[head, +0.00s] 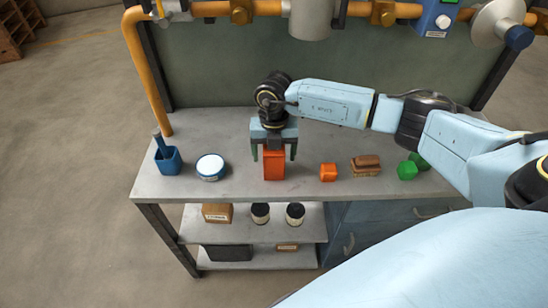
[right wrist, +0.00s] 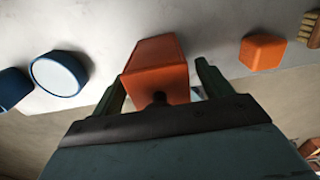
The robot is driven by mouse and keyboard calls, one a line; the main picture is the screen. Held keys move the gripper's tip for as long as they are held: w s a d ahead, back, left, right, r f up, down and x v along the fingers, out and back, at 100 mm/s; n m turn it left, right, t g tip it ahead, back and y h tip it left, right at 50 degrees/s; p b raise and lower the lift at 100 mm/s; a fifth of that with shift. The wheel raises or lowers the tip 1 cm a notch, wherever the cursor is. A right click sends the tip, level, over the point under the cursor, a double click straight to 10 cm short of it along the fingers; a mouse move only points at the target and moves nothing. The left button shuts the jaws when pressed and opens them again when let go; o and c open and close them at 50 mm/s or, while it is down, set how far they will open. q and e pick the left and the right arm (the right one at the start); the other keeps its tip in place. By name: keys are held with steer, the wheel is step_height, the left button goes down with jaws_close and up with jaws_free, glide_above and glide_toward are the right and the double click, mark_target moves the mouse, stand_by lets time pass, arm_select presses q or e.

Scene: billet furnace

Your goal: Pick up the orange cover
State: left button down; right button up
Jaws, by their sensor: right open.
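A tall orange cover (head: 274,167) stands upright on the grey workbench; its orange body also shows in the right wrist view (right wrist: 156,62), with a small dark knob at its near end. My right gripper (head: 274,152) is over it, pointing down, with one finger on each side. The gripper is open, and gaps show between the fingers and the cover in the right wrist view (right wrist: 162,85). The gripper body hides the cover's upper part in the head view. My left gripper is not in view.
On the workbench (head: 232,132), a blue holder (head: 168,160) and a round white-topped blue tin (head: 210,167) stand left. A small orange block (head: 328,172), a brown brush (head: 366,166) and green pieces (head: 407,170) lie right. Orange pipework (head: 150,75) rises at the back left.

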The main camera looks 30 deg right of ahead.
steer(key=c, duration=1.2)
